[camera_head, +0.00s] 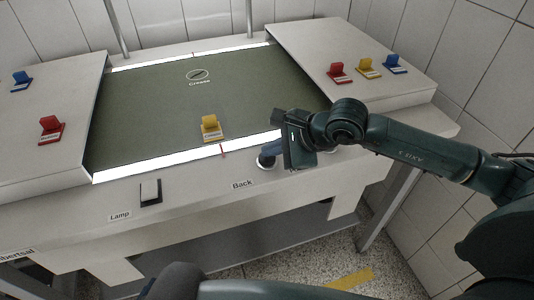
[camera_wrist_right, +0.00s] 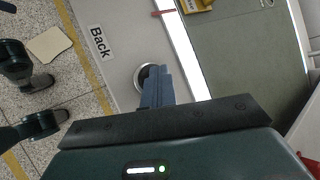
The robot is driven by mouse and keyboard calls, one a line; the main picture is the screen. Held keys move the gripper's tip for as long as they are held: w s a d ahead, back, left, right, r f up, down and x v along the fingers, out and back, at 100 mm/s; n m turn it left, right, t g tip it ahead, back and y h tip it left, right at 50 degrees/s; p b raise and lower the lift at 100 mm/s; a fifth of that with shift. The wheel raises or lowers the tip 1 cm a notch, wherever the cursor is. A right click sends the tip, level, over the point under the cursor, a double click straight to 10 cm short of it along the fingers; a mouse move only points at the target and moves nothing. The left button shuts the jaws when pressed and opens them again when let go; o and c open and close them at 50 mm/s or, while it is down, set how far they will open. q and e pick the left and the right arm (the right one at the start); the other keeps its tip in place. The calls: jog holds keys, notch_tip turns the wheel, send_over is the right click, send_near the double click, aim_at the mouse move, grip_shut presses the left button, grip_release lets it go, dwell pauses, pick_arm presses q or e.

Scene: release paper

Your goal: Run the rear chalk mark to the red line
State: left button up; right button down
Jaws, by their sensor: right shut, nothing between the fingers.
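A short red line (camera_head: 223,151) crosses the near white strip (camera_head: 150,165) of the green board (camera_head: 150,115); it also shows in the right wrist view (camera_wrist_right: 163,13). A chalk-like round mark (camera_head: 197,75) with lettering lies on the far part of the board; I cannot tell a separate rear chalk mark. My right gripper (camera_head: 266,158) is shut and empty. Its fingertips are over a round metal-rimmed button (camera_wrist_right: 142,73) beside the "Back" label (camera_wrist_right: 99,42); contact cannot be told. My left gripper is not in view.
A yellow tagged block (camera_head: 211,127) stands on the board near the front strip. Red, yellow and blue blocks stand on the right raised panel (camera_head: 310,38), red and blue on the left one. A "Lamp" rocker switch (camera_head: 151,191) is on the front ledge.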

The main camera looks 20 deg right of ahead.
aim_at(272, 159)
jog(key=shift+r+p, duration=0.35)
jog(key=shift+r, duration=0.55)
jog(key=shift+r, duration=0.1)
jog(key=shift+r+p, duration=1.15)
jog(key=shift+r, duration=1.3)
